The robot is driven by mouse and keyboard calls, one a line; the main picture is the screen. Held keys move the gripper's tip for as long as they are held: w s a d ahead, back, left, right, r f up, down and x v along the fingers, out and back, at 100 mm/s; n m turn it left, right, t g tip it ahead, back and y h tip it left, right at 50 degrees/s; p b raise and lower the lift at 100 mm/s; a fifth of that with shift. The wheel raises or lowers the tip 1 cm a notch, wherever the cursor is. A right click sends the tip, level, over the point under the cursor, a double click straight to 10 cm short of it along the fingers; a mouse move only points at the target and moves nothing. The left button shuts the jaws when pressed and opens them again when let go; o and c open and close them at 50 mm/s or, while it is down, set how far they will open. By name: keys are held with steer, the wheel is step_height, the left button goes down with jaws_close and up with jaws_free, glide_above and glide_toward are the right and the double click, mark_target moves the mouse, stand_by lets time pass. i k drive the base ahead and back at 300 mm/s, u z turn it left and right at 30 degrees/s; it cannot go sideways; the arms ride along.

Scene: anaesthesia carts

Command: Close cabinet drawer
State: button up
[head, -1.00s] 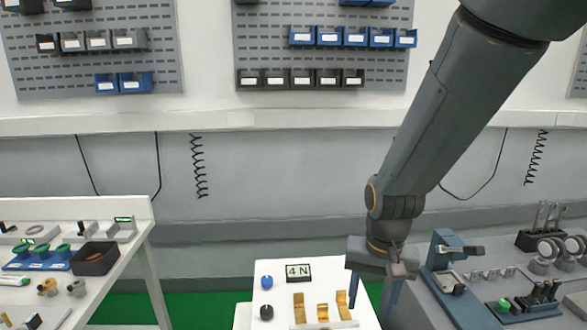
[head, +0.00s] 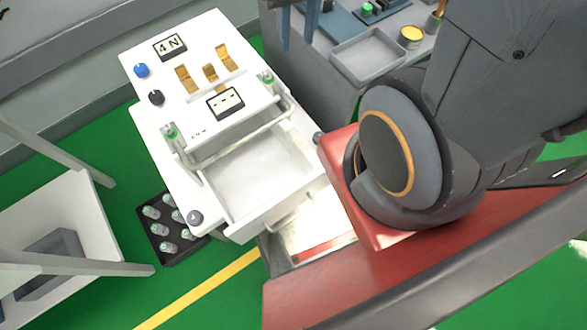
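The white cabinet (head: 165,120) stands at the upper middle, seen from above at a tilt. Its drawer (head: 262,170) is pulled out toward me, and its inside looks empty. The drawer front (head: 270,208) faces my red base, with a light handle (head: 292,214) on it. My gripper (head: 298,22) is only partly in view at the top edge, to the right of the cabinet top. Its two blue-grey fingers are apart with nothing seen between them, well away from the drawer handle. The upper part of the gripper is out of frame.
The cabinet top carries knobs, gold brackets and a "4 N" plate (head: 170,47). A grey bench with a tray (head: 368,55) stands at the right. A black crate of bottles (head: 170,232) is on the green floor left of the drawer. A white table (head: 60,225) is at left.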

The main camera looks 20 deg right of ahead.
mark_target(254, 186)
steer(key=z, duration=0.2)
steer(key=k, duration=0.85)
steer(key=u, duration=1.95)
steer(key=k, duration=0.95)
steer(key=z, duration=1.8)
